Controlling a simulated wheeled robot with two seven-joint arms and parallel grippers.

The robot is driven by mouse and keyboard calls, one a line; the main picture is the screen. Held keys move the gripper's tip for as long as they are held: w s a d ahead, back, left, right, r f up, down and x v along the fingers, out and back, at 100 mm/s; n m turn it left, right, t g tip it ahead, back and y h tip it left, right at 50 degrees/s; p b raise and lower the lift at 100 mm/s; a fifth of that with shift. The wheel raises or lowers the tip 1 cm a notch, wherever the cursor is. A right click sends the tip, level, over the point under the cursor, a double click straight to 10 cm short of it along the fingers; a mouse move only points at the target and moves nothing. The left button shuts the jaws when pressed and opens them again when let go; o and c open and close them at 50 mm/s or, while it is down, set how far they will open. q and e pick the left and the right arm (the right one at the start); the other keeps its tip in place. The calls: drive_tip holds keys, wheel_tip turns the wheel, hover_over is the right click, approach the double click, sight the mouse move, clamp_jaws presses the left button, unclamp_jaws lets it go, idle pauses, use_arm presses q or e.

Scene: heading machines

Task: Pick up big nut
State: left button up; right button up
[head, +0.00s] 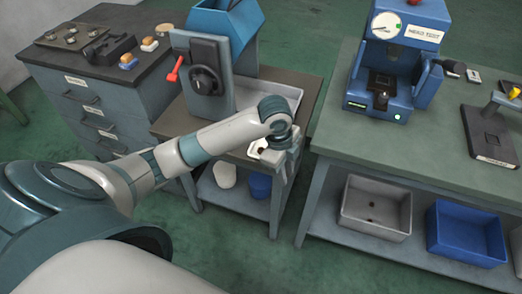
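My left arm reaches in from the left, and its gripper (281,158) points down over the right front part of the small dark-topped table (245,162). A small whitish piece with a dark spot (259,148) lies right beside the gripper, partly hidden by it. I cannot tell whether this is the big nut. No nut can be clearly made out between the fingers, and the finger opening is too small to judge. A small dark round item (372,205) lies in the grey bin (348,222) on the lower shelf. My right gripper is not in view.
A machine with a black dial and red lever (174,70) stands behind my forearm, next to a grey tray (284,93). The green-topped bench (425,135) holds a blue tester (389,62). A blue bin (467,235) sits below. A drawer cabinet (95,120) stands left.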

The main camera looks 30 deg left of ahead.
use_arm(q)
drive_tip(key=w+a+r+m, duration=0.1)
drive_tip(key=w+a+r, duration=0.2)
drive_tip(key=a+r, duration=0.3)
drive_tip(key=w+a+r+m+g+y, duration=0.1)
drive_tip(key=w+a+r+m, duration=0.1)
drive_tip(key=w+a+r, duration=0.2)
wheel_tip(320, 180, up, 4)
drive_tip(key=a, duration=0.3)
drive_tip(key=shift+y, duration=0.3)
drive_tip(key=shift+d, duration=0.1)
